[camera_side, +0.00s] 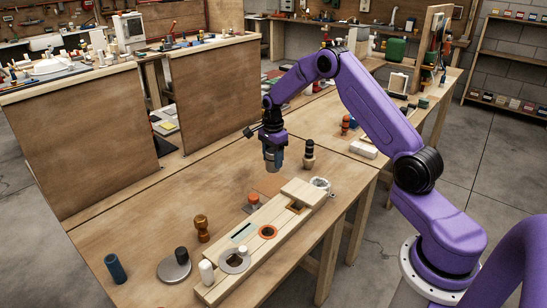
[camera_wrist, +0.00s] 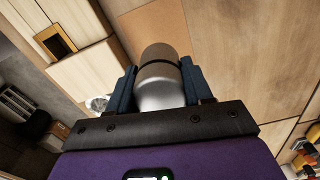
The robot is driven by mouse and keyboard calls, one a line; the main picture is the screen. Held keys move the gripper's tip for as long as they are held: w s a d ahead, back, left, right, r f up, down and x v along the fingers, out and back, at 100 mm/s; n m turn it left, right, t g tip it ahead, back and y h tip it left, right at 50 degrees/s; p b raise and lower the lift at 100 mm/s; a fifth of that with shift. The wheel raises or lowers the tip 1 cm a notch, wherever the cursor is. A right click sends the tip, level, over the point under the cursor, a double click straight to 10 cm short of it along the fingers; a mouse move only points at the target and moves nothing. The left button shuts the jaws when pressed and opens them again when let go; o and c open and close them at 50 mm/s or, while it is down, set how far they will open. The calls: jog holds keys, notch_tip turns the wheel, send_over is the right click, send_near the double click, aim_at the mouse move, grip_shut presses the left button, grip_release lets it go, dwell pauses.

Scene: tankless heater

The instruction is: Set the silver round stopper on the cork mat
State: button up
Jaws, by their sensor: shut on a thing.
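My gripper (camera_side: 272,160) is shut on the silver round stopper (camera_wrist: 160,88), with a dark finger on each side of it in the wrist view. The stopper is a smooth grey cylinder with a thin dark band; in the side view the fingers largely hide it. The cork mat looks to be the flat brown square (camera_side: 269,184) on the bench, also in the wrist view (camera_wrist: 150,22). The gripper and stopper are above the bench near the mat's far side, clear of the surface. The mat looks bare.
A pale wooden board (camera_side: 217,290) with cut-outs lies in front of the mat. An orange-topped piece (camera_side: 254,200) stands close to the mat's near-left side. A dark ringed peg (camera_side: 309,154) stands behind right. A turned wooden piece (camera_side: 202,228) stands left; bench between is clear.

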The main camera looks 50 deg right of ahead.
jog(key=shift+f, duration=3)
jog(key=shift+f, duration=0.5)
jog(key=o, duration=1.4)
jog(key=shift+c, duration=0.2)
jog(key=shift+r, duration=0.15)
notch_tip(320, 180, up, 17)
send_over(273, 150)
jog(key=shift+r, duration=0.1)
